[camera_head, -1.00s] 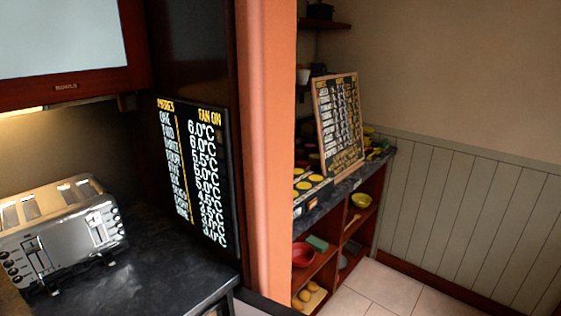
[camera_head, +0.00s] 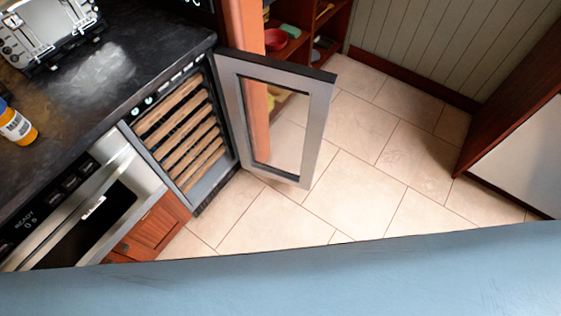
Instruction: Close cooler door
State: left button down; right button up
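The cooler (camera_head: 180,128) is built in under the dark counter, left of centre, with several wooden racks showing inside. Its door (camera_head: 322,128) has a grey metal frame and a glass pane. The door stands wide open, hinged at the cooler's right side and swung out over the floor. Neither of my grippers shows in the head view.
A light blue surface (camera_head: 300,275) spans the bottom of the view and hides what lies below. A microwave drawer (camera_head: 85,215) is left of the cooler. A toaster (camera_head: 50,35) stands on the counter (camera_head: 120,70). The tiled floor (camera_head: 370,180) right of the door is clear.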

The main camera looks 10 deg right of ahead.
aim_at(230, 62)
jog(key=k, duration=0.35)
jog(key=z, duration=1.4)
jog(key=i, duration=3.3)
jog(key=u, duration=4.05)
